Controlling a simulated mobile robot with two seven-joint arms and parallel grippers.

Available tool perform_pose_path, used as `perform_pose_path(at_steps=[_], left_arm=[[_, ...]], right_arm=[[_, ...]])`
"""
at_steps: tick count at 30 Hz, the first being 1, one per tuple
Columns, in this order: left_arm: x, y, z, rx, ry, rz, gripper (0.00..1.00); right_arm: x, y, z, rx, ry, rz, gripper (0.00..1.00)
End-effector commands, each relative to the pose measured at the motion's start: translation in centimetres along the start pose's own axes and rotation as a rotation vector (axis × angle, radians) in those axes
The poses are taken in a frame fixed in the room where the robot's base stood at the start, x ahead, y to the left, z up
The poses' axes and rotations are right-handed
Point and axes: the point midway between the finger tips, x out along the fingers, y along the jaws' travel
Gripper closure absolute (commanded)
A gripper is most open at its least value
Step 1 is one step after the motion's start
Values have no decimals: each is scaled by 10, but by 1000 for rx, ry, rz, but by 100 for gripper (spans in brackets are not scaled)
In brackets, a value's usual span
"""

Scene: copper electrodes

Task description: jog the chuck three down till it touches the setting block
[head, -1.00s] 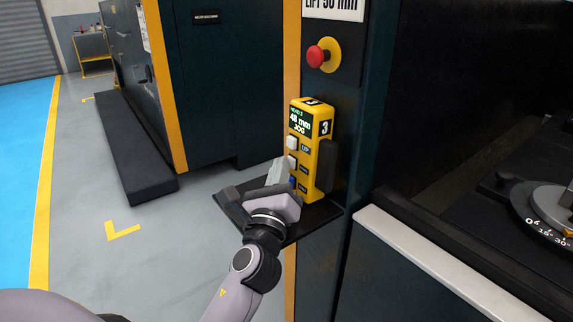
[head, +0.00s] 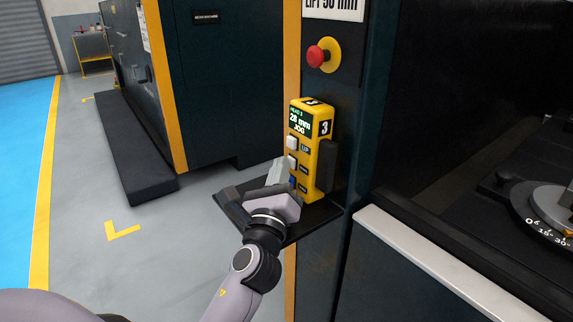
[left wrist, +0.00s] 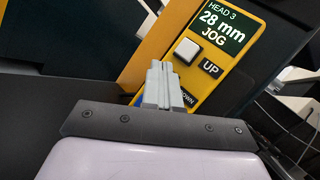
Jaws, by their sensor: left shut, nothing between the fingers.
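The yellow pendant marked 3 (head: 323,165) stands upright on a small black shelf (head: 325,215) at the machine's post. Its display (left wrist: 224,25) reads HEAD 3, 28 mm, JOG in the left wrist view. The white UP button (left wrist: 188,50) is uncovered. My left gripper (left wrist: 160,68) is shut and empty, its fingertips against the pendant face at the DOWN label, covering the button there. In the head view the left gripper (head: 283,166) reaches the pendant from below left. The chuck and setting block are not in view, and neither is my right gripper.
A red emergency stop knob (head: 317,56) sits above the pendant on the post. A dark cabinet (head: 225,90) stands behind to the left. A round graduated dial (head: 553,205) lies on the machine at right. The grey floor at left is clear.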

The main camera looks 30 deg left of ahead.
Motion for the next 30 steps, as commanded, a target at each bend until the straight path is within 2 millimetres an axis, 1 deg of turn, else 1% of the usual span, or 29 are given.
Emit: perform_pose_path(at_steps=[1,10,14,24,30], left_arm=[[-1,3,-7,4,15,5,100],[-2,3,-7,4,14,5,100],[-3,5,-7,5,15,6,100],[-15,17,0,9,14,8,100],[-16,19,0,9,13,11,100]], right_arm=[[0,0,1,-1,0,0,57],[0,0,1,-2,0,0,57],[0,0,1,-1,0,0,57],[0,0,0,3,1,0,57],[0,-2,-1,9,2,0,57]])
